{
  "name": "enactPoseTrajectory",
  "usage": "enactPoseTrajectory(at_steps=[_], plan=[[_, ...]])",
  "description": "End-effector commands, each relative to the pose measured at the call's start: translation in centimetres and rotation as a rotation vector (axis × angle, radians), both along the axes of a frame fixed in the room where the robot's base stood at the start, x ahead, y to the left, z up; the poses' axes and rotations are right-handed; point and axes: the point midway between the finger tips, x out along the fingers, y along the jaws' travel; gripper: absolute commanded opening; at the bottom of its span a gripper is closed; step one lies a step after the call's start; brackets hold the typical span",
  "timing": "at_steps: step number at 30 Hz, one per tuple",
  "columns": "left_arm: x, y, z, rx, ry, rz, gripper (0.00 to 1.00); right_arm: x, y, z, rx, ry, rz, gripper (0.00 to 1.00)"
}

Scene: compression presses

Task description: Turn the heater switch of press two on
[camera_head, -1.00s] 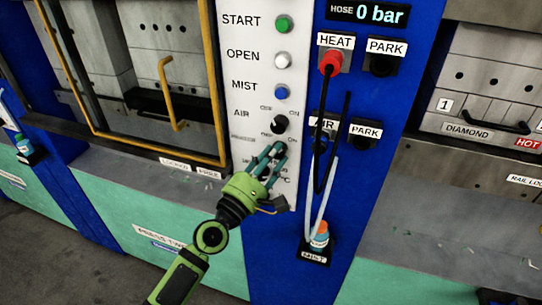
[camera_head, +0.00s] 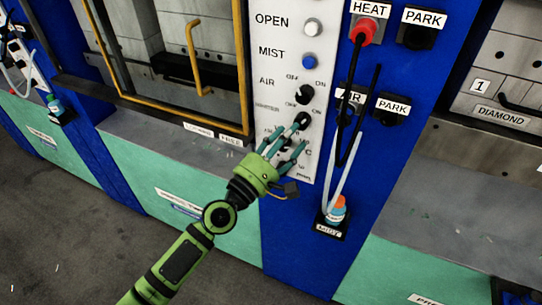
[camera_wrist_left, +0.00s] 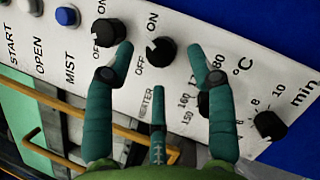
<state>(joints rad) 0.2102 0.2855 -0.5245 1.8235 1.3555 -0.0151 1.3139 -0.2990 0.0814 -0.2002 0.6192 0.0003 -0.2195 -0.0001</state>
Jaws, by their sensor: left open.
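The heater switch of press two is a black round knob (camera_head: 303,120) on the white control panel (camera_head: 263,75), below the AIR knob (camera_head: 305,95). In the left wrist view the heater switch (camera_wrist_left: 161,50) has ON and OFF printed beside it; I cannot tell surely which its mark points to. My left gripper (camera_head: 289,138) is open and empty at the panel's lower part. In the left wrist view its two outer fingers (camera_wrist_left: 168,62) lie on either side of the heater switch, with a third finger below. Contact is not clear. My right gripper is not in view.
The temperature knob (camera_wrist_left: 205,103), partly behind a finger, and the timer knob (camera_wrist_left: 270,125) are close by. Hoses hang by the HEAT plug (camera_head: 367,31) above a mist bottle (camera_head: 335,213). A yellow-framed guard (camera_head: 242,70) stands left of the panel.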

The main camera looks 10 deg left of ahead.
Motion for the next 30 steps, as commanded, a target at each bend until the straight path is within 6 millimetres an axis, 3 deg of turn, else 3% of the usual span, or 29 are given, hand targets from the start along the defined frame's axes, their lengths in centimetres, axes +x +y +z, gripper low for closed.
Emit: enactPoseTrajectory(at_steps=[13, 30], plan=[[-5.8, 3.9, -1.9, 0.004, 0.0, -0.001, 0.56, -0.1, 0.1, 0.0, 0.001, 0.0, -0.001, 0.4], [-6.6, 4.3, -2.0, -0.001, -0.002, -0.002, 0.56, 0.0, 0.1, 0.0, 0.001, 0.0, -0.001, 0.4]])
